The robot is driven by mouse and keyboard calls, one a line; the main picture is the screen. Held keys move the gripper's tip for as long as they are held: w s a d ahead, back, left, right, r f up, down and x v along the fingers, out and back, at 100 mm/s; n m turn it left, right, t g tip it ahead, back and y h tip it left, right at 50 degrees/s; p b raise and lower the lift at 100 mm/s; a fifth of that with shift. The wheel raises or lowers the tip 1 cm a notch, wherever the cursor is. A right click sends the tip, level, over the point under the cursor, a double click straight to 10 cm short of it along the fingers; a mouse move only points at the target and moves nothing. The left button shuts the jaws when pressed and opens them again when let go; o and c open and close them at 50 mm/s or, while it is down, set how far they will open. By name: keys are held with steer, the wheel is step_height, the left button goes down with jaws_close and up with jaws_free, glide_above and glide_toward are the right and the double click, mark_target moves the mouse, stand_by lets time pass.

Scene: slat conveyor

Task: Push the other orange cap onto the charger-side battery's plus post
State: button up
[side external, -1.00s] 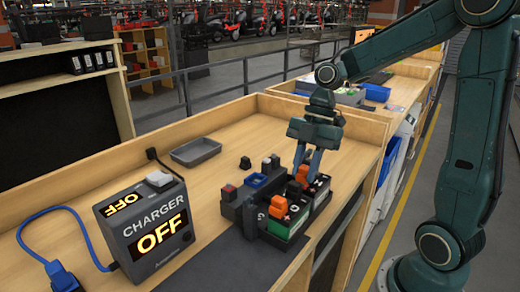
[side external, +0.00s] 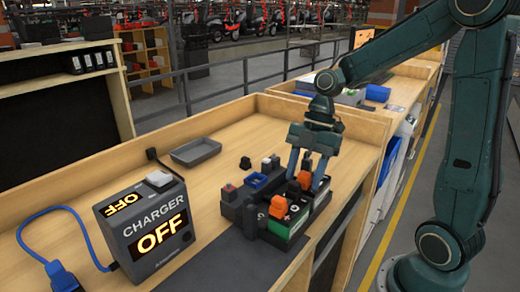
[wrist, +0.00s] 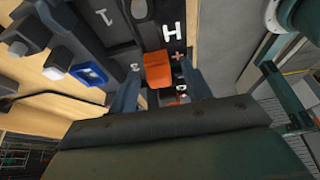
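Two batteries with dark and green casings stand side by side in a black holder beside the charger. The nearer, charger-side battery (side external: 288,228) has an orange cap (side external: 279,206) on its top. A second orange cap (side external: 304,180) sits at the top of the farther battery (side external: 321,196). My gripper (side external: 304,184) is over that battery, its two fingers spread on either side of the second cap. In the wrist view an orange cap (wrist: 158,70) shows between the open fingers (wrist: 159,82), apart from them. Posts under the caps are hidden.
The charger (side external: 148,222) reads OFF at the left. A grey tray (side external: 196,151) lies farther back.

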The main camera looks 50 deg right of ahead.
stand_by(0.3)
steer(key=v, duration=1.3)
steer(key=shift+r, duration=0.35)
steer(key=shift+d, duration=0.1)
stand_by(0.6)
steer(key=s+a+m+t+h, duration=0.25)
steer(key=s+a+m, duration=0.25)
steer(key=a+m, duration=0.45)
steer(key=s+d+f+m+t+h, duration=0.1)
steer(key=s+f+m+t+h, duration=0.1)
steer(key=s+m, duration=0.5)
step_height(320, 180, down, 3)
steer(key=shift+d+r+m+t, duration=0.2)
steer(key=shift+d+m+t, duration=0.15)
steer(key=shift+m+t, duration=0.3)
